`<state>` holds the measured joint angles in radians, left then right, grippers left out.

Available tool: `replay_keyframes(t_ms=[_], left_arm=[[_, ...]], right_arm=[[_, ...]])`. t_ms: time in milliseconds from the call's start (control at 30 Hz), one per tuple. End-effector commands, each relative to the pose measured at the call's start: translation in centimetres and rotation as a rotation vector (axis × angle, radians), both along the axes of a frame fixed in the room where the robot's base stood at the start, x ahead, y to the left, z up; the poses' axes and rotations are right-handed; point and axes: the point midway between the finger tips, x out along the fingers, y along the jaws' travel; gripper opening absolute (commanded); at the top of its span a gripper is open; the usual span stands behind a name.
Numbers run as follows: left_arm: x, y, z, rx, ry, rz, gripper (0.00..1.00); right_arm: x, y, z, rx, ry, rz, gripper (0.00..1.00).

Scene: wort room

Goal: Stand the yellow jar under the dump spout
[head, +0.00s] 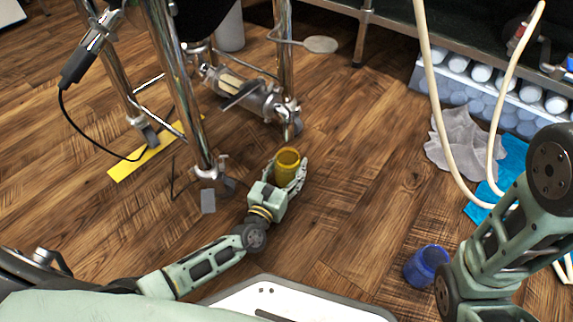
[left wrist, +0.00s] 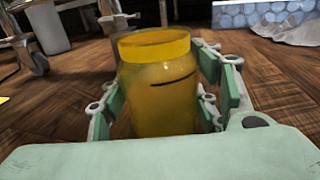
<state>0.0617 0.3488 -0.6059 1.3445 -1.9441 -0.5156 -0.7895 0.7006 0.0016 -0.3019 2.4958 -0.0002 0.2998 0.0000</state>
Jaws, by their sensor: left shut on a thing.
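The yellow jar (head: 287,167) is upright and open-topped at floor level. My left gripper (head: 291,178) is shut around its sides. In the left wrist view the jar (left wrist: 158,90) stands between the gripper's fingers (left wrist: 160,100), with a dark mark near its upper side. The dump spout (head: 286,131) hangs from the valve at the right end of the metal pipework. Its tip shows just above the jar's mouth in the head view; I cannot tell whether it is directly over it. Whether the jar's base touches the floor is hidden. My right gripper is out of view.
Shiny metal legs (head: 178,80) with casters stand left of the jar. A yellow strip (head: 140,165) lies by them. A blue jar (head: 426,265) sits at lower right. A grey cloth (head: 455,150) and a white hose (head: 433,90) are at right. Floor right of the jar is clear.

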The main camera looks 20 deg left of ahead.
Motion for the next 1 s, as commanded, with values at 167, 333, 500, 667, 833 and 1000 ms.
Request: replay_keyframes(t_ms=[167, 333, 500, 667, 833, 1000], left_arm=[[0.0, 0.0, -0.3, 0.0, 0.0, 0.0, 0.59], [0.0, 0.0, -0.3, 0.0, 0.001, 0.0, 0.74], [0.0, 0.0, -0.3, 0.0, 0.0, 0.0, 0.76], [0.0, 0.0, -0.2, -0.001, 0.0, 0.0, 0.76], [-1.2, 0.2, 0.2, 0.001, 0.003, 0.0, 0.76], [-4.8, 0.6, 0.4, 0.002, 0.005, -0.001, 0.76]], right_arm=[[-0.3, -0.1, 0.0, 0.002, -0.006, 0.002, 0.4], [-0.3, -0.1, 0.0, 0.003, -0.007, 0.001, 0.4], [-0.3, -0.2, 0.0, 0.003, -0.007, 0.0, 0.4], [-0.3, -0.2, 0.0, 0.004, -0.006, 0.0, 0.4], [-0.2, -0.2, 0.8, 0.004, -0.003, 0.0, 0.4], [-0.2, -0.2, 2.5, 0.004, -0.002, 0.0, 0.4]])
